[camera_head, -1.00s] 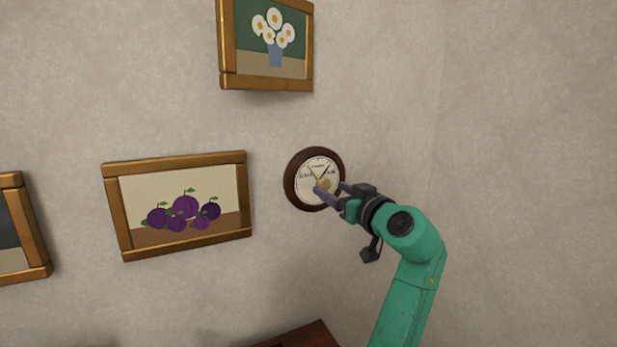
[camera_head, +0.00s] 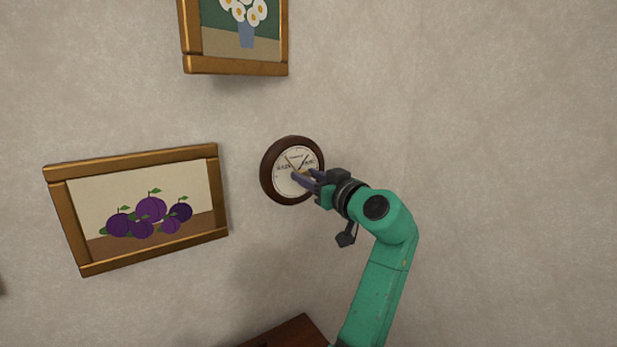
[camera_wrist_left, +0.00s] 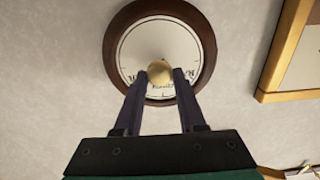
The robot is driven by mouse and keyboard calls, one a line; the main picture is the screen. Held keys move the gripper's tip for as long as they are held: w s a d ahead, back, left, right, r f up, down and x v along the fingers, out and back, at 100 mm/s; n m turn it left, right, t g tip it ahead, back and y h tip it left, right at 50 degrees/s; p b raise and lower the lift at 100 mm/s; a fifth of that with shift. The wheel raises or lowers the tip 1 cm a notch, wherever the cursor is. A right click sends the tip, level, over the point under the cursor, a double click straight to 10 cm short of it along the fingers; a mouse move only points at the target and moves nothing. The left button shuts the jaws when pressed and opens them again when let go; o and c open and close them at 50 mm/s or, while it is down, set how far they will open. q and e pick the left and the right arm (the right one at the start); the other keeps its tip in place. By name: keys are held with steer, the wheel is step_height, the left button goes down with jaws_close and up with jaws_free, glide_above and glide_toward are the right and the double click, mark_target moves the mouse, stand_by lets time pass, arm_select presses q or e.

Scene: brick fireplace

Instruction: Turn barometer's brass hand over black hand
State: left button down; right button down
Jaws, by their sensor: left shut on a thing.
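The barometer (camera_head: 267,181) hangs on the wall, round with a dark brown wooden rim and a pale dial. In the head view a thin hand slants up-left and a dark hand slants up-right, with a gap between them; they are small. My left gripper (camera_head: 298,177) reaches the dial from the lower right. In the left wrist view the round brass knob (camera_wrist_left: 160,72) at the dial's middle sits between the fingertips of my left gripper (camera_wrist_left: 161,78), which is shut on it. The fingers hide part of the dial, and I cannot make out the hands there. My right gripper is not in view.
A framed plum picture (camera_head: 136,270) hangs left of the barometer, and a framed daisy picture (camera_head: 235,66) hangs above it. A brown wooden top (camera_head: 290,332) shows below. The wall to the right is bare.

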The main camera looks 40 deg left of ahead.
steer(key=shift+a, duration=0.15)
arm_select(q)
steer(key=shift+m, duration=0.7)
steer(key=m, duration=0.3)
steer(key=shift+w+r+p, duration=0.1)
steer(key=shift+p, duration=0.2)
steer(key=m+p, duration=0.1)
steer(key=m, duration=0.3)
steer(key=shift+m+p, duration=0.3)
steer(key=shift+m, duration=0.1)
steer(key=m+p, duration=0.2)
steer(key=m, duration=0.3)
steer(key=shift+w+m+p, duration=0.1)
steer(key=shift+m+p, duration=0.2)
steer(key=shift+p, duration=0.1)
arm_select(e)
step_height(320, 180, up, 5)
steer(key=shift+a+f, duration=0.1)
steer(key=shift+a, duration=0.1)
